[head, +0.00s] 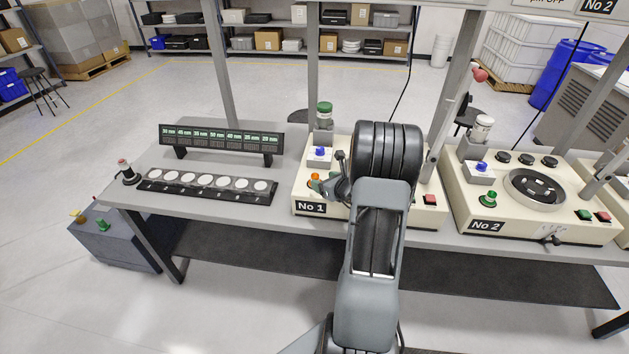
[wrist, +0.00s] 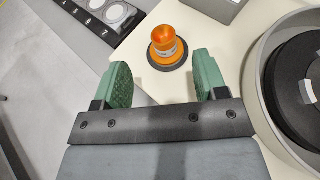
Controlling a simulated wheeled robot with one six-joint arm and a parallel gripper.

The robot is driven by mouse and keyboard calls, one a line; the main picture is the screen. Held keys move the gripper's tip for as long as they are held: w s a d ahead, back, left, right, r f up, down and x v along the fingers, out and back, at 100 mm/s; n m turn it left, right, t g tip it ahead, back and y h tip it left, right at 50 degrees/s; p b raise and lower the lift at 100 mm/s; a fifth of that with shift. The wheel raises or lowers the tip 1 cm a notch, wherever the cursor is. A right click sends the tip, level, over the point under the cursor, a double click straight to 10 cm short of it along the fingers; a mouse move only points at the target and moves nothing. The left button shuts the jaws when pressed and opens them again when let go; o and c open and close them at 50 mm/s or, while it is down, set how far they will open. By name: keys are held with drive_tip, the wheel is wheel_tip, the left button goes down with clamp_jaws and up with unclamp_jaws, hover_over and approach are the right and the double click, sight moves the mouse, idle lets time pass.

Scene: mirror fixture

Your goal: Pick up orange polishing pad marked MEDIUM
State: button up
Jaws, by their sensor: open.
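The orange polishing pad (wrist: 162,45) stands upright on a dark round base on the cream top of the No 1 machine. In the wrist view it is just beyond my gripper (wrist: 163,78), roughly between the two green fingers and apart from both. My gripper is open and empty. In the head view a small orange part of the pad (head: 315,177) shows left of my arm, and my arm hides much of the machine there. The word MEDIUM cannot be read in either view.
The No 1 machine (head: 311,208) has a large round bowl (wrist: 262,78) close right of my gripper. A tray of white discs (head: 207,184) lies left on the table. The No 2 machine (head: 486,226) stands right, with a green-based pad (head: 488,199) on it.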

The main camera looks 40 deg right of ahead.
sight(317, 178)
drive_tip(key=shift+d+p+x, duration=0.15)
drive_tip(key=shift+p+x, duration=0.45)
drive_tip(key=shift+x, duration=1.45)
drive_tip(key=shift+d+p+x, duration=0.1)
drive_tip(key=shift+p+x, duration=0.5)
drive_tip(key=shift+x, duration=1.45)
drive_tip(key=shift+c, duration=0.5)
drive_tip(key=shift+s+f, duration=0.1)
drive_tip(key=shift+f, duration=0.05)
drive_tip(key=c, duration=1.1)
